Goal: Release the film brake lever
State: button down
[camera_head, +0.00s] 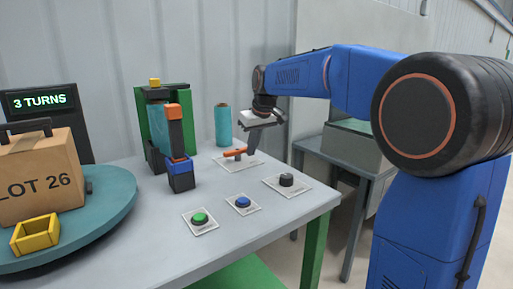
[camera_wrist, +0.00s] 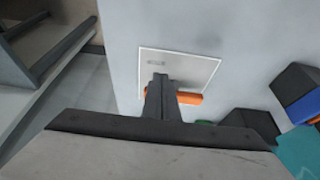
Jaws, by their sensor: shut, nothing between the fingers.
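The film brake lever (camera_head: 234,153) has an orange handle and sits on a white labelled plate (camera_head: 223,162) near the back of the grey table. My gripper (camera_head: 249,153) is shut and empty, pointing down just right of the orange handle in the head view. In the wrist view, my gripper's closed fingers (camera_wrist: 160,80) are over the plate (camera_wrist: 207,69), and the orange handle (camera_wrist: 189,98) shows right beside them.
A green button (camera_head: 199,218), a blue button (camera_head: 243,202) and a black knob (camera_head: 287,180) are on the table's front half. A teal film roll (camera_head: 222,125) stands behind the lever. Left are the wrapping post (camera_head: 176,140) and a turntable (camera_head: 110,210) bearing a carton (camera_head: 40,175).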

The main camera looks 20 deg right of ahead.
jog(key=shift+w+a, duration=0.15)
jog(key=shift+w, duration=0.4)
jog(key=shift+w+n, duration=0.25)
jog(key=shift+n, duration=0.45)
jog(key=n, duration=0.1)
jog(key=w+n+g+y, duration=0.1)
jog(key=n, duration=0.1)
jog(key=shift+w+d+y, duration=0.25)
jog(key=shift+d+y, duration=0.05)
jog(key=shift+d, duration=0.05)
jog(key=n, duration=0.2)
jog(key=w+n+g, duration=0.1)
jog(key=n, duration=0.1)
jog(key=w+n+y, duration=0.1)
jog(key=shift+w+a+n+g, duration=0.1)
jog(key=shift+n+g, duration=0.2)
jog(key=shift+n, duration=0.1)
jog(key=n, duration=0.1)
jog(key=w+n+g, duration=0.1)
jog(key=n, duration=0.1)
jog(key=shift+w+a+n, duration=0.15)
jog(key=shift+a+n, duration=0.15)
jog(key=shift+a, duration=0.1)
jog(key=shift+w+a, duration=0.55)
jog(key=shift+a, duration=0.15)
jog(key=shift+d, duration=0.1)
